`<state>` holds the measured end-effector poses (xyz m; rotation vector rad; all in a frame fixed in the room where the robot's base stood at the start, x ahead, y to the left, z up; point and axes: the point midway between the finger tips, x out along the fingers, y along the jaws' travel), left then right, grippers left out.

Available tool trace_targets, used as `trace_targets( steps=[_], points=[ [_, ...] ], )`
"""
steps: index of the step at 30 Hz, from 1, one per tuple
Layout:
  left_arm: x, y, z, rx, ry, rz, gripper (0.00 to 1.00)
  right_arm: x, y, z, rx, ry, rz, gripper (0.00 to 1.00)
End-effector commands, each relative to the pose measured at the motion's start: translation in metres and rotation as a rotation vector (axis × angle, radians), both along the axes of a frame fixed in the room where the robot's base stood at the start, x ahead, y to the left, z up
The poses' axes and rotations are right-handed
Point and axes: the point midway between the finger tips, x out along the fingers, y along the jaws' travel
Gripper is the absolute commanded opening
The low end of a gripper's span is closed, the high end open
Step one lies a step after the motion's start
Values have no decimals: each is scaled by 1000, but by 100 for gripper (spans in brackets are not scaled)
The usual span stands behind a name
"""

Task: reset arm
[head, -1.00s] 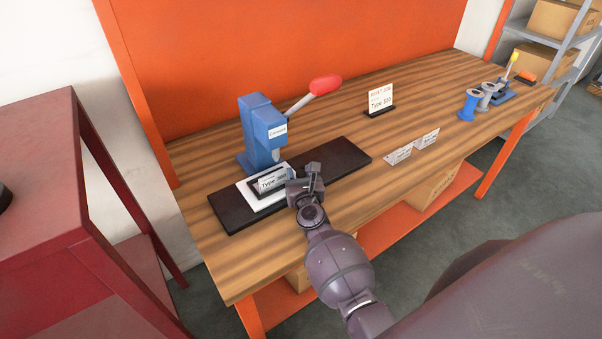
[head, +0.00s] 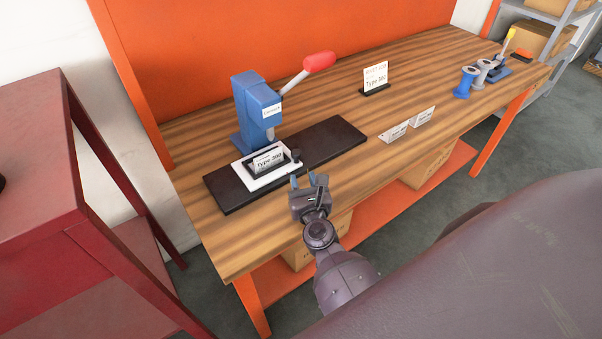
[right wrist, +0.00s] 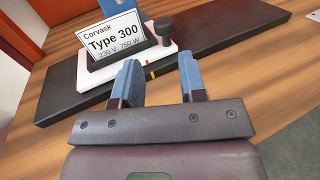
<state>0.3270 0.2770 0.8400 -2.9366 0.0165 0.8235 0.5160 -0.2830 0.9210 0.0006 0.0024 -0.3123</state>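My right gripper (head: 309,181) is over the front edge of the bench, apart from the fixture. In the right wrist view its two blue fingers (right wrist: 159,82) stand apart with nothing between them. In front of it a white plate (head: 257,180) with a black knob (right wrist: 164,30) sits on the black base strip (head: 334,146). A "Corvask Type 300" plate (right wrist: 112,38) leans in its black holder on the white plate. Behind stands a blue press (head: 254,107) with a red-knobbed lever (head: 318,62) raised up to the right. My left gripper is not seen.
Blue and grey spools (head: 466,83) and a yellow-handled tool (head: 505,47) stand at the far right. A red cabinet (head: 40,150) is at the left.

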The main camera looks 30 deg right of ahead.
Motion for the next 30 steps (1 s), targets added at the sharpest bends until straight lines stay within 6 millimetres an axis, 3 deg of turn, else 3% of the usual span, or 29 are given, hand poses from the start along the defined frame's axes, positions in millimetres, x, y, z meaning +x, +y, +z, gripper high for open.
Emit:
trace_targets(
  steps=[20,25,30],
  points=[
    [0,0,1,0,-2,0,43,-3,1,2,-22,5,11,38],
    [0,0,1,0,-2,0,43,-10,14,14,-272,64,146,38],
    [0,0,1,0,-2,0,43,-31,39,25,-772,174,394,38]
  ],
)
